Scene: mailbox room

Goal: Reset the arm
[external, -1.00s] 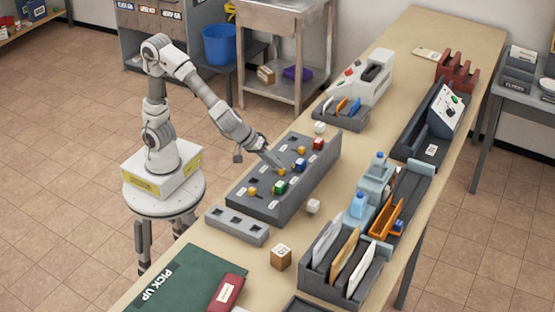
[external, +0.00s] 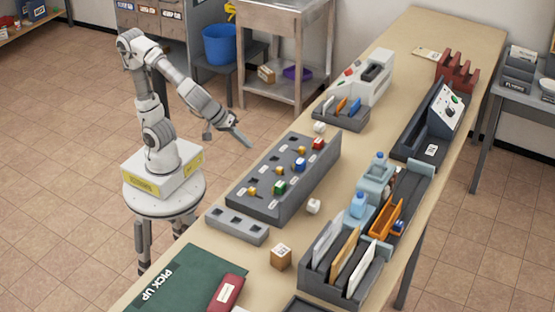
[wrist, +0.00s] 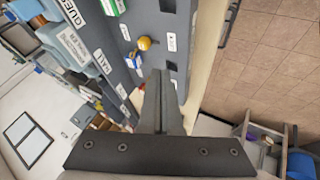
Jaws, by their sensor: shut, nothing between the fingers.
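My gripper (external: 248,144) is shut and empty. In the external view it hangs in the air just off the left edge of the table, up and left of the grey panel (external: 262,205). The panel carries a green block (external: 280,187), a blue block (external: 300,164), a red block (external: 318,143) and several yellow knobs. In the wrist view my closed fingers (wrist: 160,80) point towards the panel's edge, with a yellow knob (wrist: 145,43) in front of them. The fingers touch nothing in the external view.
On the table are a small grey three-hole block (external: 237,226), a cardboard cube (external: 281,257), white cubes (external: 314,206), and a grey file rack (external: 318,285). A blue bucket (external: 219,45) stands behind.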

